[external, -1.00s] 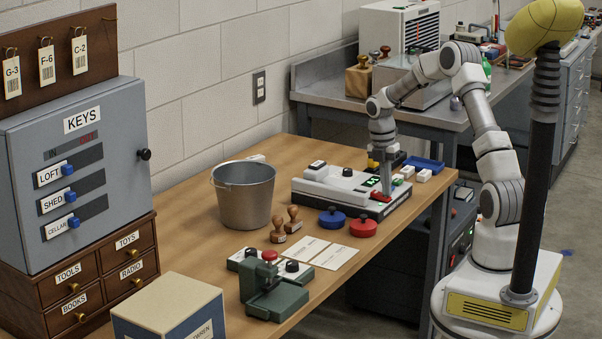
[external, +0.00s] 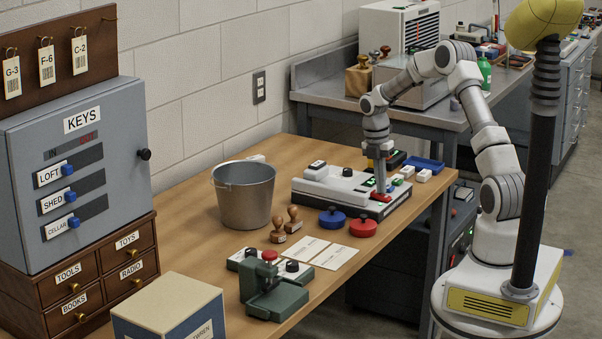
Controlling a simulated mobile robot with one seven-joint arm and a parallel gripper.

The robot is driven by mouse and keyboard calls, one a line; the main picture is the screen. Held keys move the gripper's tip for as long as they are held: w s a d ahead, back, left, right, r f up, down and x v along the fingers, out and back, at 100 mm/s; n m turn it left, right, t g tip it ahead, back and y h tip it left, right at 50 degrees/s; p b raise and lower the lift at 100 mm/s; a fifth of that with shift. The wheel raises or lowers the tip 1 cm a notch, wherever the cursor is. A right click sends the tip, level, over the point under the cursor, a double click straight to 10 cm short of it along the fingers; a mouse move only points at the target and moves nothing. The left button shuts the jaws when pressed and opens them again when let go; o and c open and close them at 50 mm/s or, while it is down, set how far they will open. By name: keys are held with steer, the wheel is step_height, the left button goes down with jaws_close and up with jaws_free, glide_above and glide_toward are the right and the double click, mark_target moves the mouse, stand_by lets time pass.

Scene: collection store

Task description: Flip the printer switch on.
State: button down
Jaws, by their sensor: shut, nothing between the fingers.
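A low white and grey device with a dark base, which looks like the label printer (external: 335,190), sits at the far right part of the wooden table. A red rocker-like part (external: 381,198) shows on its right front top, and small green parts lie just behind it. My gripper (external: 380,189) points down over this part of the device, shut and empty. Its tips are right behind the red part; I cannot tell whether they touch it. The gripper hides some of the device's top, and the switch position is too small to read.
A blue round pad (external: 332,217) and a red one (external: 363,226) lie in front of the device. Small white blocks (external: 423,175) and a blue tray (external: 425,163) lie to the right.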

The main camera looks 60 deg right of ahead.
mark_target(388, 197)
steer(key=shift+s+r+p, duration=0.1)
steer(key=shift+r+p, duration=0.5)
steer(key=shift+r, duration=0.1)
step_height(388, 197, up, 12)
steer(key=s+p, duration=0.2)
steer(key=p, duration=0.1)
steer(key=shift+s+r+p, duration=0.15)
steer(key=shift+s+p, duration=0.1)
steer(key=shift+p, duration=0.15)
